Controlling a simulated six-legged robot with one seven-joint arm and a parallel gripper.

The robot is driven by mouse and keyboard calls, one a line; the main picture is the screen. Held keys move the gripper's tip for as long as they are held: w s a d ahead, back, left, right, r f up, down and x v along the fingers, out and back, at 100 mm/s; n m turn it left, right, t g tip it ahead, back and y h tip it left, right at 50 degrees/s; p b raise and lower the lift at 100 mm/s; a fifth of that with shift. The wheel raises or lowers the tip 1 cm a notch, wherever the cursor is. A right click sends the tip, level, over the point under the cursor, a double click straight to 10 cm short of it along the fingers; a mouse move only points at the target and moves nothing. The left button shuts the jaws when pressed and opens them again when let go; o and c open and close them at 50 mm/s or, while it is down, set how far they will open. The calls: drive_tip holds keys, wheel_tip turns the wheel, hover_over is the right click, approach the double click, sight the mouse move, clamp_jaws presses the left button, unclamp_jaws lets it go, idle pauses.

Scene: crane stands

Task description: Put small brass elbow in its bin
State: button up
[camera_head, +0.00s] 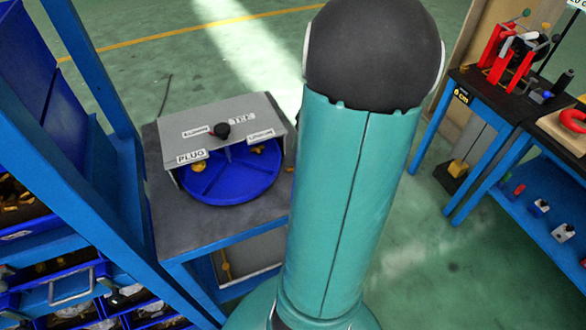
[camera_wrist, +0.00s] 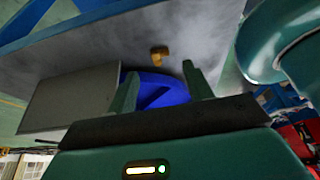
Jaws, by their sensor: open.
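A small brass elbow (camera_wrist: 158,56) lies on the bare grey top of the stand in the wrist view, just beyond my fingertips. My gripper (camera_wrist: 160,69) is open and empty, with its two fingers either side of the line to the elbow. The fingers do not appear to touch it. The blue round divided bin (camera_head: 232,182) sits partly under a grey labelled cover (camera_head: 185,125) in the head view. It also shows behind my fingers in the wrist view (camera_wrist: 165,95). My arm hides my gripper in the head view, and I cannot make out the elbow clearly there.
Brass pieces (camera_head: 198,167) lie in the bin near the PLUG label (camera_head: 191,157). A black knob (camera_head: 222,130) stands up from the cover. A blue rack with bins (camera_head: 60,275) is close on the left. A blue-framed workbench (camera_head: 485,110) stands at the right.

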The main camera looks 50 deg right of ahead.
drive_tip(key=x, duration=0.4)
drive_tip(key=shift+f, duration=0.3)
clamp_jaws()
drive_tip(key=shift+r, duration=0.2)
drive_tip(key=shift+r, duration=0.3)
wheel_tip(320, 180, up, 2)
drive_tip(key=shift+r, duration=0.1)
drive_tip(key=s+a+r, duration=1)
